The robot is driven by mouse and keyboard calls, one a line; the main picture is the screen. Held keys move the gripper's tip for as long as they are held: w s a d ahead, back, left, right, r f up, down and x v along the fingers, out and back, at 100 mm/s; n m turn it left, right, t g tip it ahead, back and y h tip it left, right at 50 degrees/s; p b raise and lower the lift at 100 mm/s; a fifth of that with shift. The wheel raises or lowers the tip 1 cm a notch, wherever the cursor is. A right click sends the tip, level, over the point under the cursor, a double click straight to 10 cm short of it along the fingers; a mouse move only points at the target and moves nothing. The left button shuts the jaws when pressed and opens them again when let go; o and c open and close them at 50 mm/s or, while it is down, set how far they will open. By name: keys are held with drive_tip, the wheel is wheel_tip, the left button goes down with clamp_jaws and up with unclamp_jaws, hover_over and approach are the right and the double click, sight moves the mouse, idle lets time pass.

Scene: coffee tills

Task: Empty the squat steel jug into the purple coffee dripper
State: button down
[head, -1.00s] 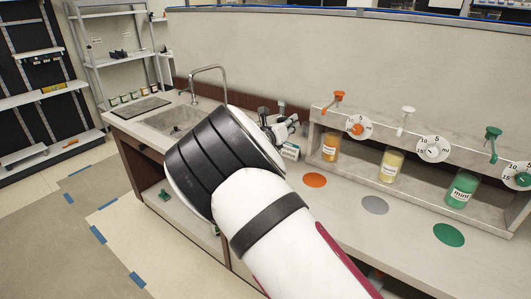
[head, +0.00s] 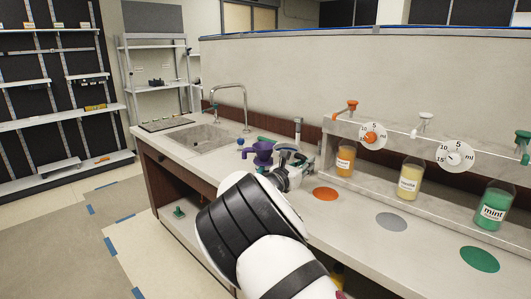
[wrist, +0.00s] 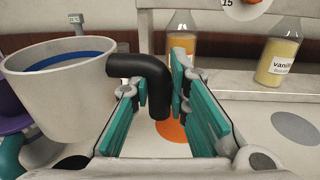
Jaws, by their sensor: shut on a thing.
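The squat steel jug (wrist: 60,95) fills the left of the wrist view, upright, with a blue band inside its rim. Its black handle (wrist: 140,66) lies between the teal fingers of my gripper (wrist: 157,85), which is shut on it. The purple coffee dripper (head: 262,150) stands on the counter beyond my wrist in the head view. A purple part of it (wrist: 10,108) shows behind the jug at the wrist view's left edge. In the head view my arm hides most of my gripper (head: 292,160) and the jug.
A sink (head: 190,138) with a tall tap lies to the left. Syrup bottles, orange (head: 345,160), vanilla (head: 408,178) and mint (head: 493,205), stand in a dispenser shelf on the right. Coloured spots mark the counter before them. The front counter on the right is clear.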

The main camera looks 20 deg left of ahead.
drive_tip(key=shift+r, duration=0.1)
idle(0.3)
drive_tip(key=shift+r+p, duration=0.85)
drive_tip(key=shift+r, duration=1.6)
